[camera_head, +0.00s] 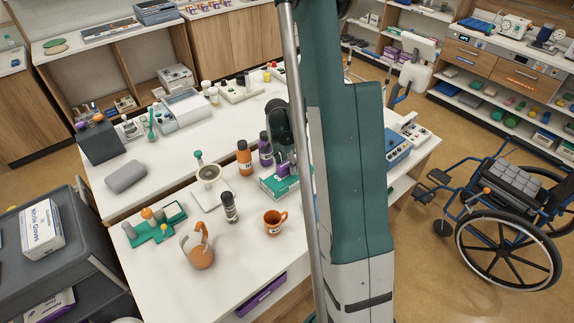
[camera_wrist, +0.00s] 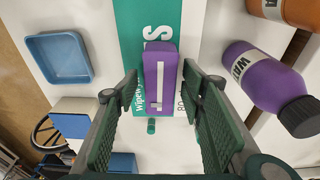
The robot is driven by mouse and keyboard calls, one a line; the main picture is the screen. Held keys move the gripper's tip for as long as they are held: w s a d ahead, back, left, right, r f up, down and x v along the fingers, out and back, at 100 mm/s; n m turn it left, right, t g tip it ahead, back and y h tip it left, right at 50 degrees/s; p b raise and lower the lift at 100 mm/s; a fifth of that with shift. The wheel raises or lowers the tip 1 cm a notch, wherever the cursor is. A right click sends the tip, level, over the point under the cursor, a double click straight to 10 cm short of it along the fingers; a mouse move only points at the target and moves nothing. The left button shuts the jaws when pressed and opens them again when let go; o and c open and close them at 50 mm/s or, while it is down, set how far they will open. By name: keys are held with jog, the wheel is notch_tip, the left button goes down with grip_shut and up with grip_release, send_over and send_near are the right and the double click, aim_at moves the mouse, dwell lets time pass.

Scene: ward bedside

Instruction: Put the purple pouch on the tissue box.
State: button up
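The purple pouch (camera_wrist: 160,85) is between my gripper's two green fingers in the wrist view, with a narrow gap on each side. It appears to rest on the green and white box (camera_wrist: 130,35) printed "Wipes", which I take as the tissue box; exact contact underneath is hidden. My gripper (camera_wrist: 160,100) is open around the pouch. In the head view, my gripper (camera_head: 284,155) is over the box (camera_head: 272,188), and a little of the pouch (camera_head: 283,170) shows below the fingers. My arm hides the box's right part.
A purple bottle (camera_wrist: 262,75) and an orange bottle (camera_wrist: 300,10) stand close to the box, right in the wrist view. A blue tray (camera_wrist: 58,60) is at left there. An orange mug (camera_head: 274,222) and a dark bottle (camera_head: 229,207) stand nearer the table front.

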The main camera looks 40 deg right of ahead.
aim_at(283, 166)
jog(key=shift+r, duration=0.2)
notch_tip(283, 166, up, 12)
jog(key=a, duration=0.1)
jog(key=shift+a+f, duration=0.15)
jog(key=shift+a, duration=0.2)
dwell(0.7)
dwell(0.5)
jog(key=s+a+r+n+t, duration=0.2)
jog(key=s+a+r+n, duration=0.2)
jog(key=a+r, duration=0.45)
jog(key=s+a+r+n+t, duration=0.1)
jog(key=s+a+r+n, duration=0.3)
jog(key=a+r, duration=0.45)
jog(key=s+a+r+n+t+y, duration=0.1)
jog(key=s+a+n+t, duration=0.1)
jog(key=s+a+n, duration=0.3)
jog(key=s+a+r+n+t, duration=0.2)
jog(key=s+a+n, duration=0.3)
jog(key=s+a, duration=0.4)
jog(key=shift+a+r+y, duration=0.3)
jog(key=shift+a+y, duration=0.1)
jog(key=shift+a, duration=0.2)
